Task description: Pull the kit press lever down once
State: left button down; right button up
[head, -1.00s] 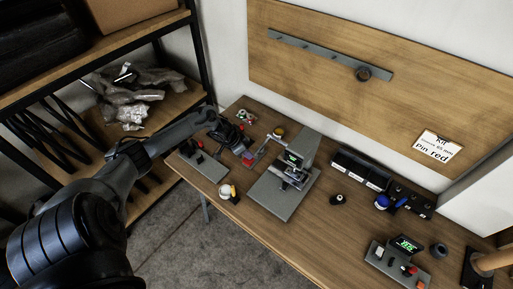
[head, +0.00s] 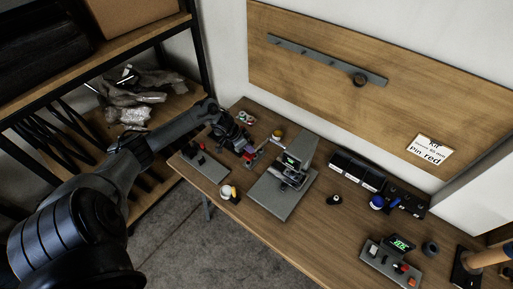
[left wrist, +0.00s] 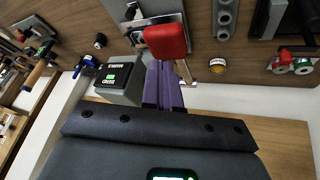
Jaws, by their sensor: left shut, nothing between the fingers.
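The kit press (head: 300,150) stands on a grey base plate (head: 278,200) on the bench, with a small lit display (head: 291,160). Its lever (head: 263,148) reaches out to the left and ends in a red grip (head: 250,157). My left gripper (head: 243,149) is at that end of the lever, shut and holding nothing. In the left wrist view its purple fingers (left wrist: 165,88) lie together, tips close to the red grip (left wrist: 165,40). I cannot tell whether they touch it. The display housing (left wrist: 117,82) is beside the fingers there. My right gripper is not in view.
A grey fixture plate (head: 205,168) lies left of the press, and a small round container (head: 228,192) sits at the front edge. Black bins (head: 356,170) stand to the right. A shelf rack (head: 165,105) stands close to my left arm.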

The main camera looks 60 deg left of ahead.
pick_arm(q)
jog(key=shift+w+a+r+p, duration=0.1)
jog(key=shift+w+r+p, duration=0.05)
jog(key=shift+r+p, duration=0.5)
jog(key=r, duration=0.1)
jog(key=w+r+p, duration=0.1)
jog(key=r, duration=0.1)
jog(key=r+p, duration=0.1)
jog(key=shift+w+a+r, duration=0.15)
jog(key=shift+a+r, duration=0.05)
jog(key=shift+a, duration=0.05)
dwell(0.4)
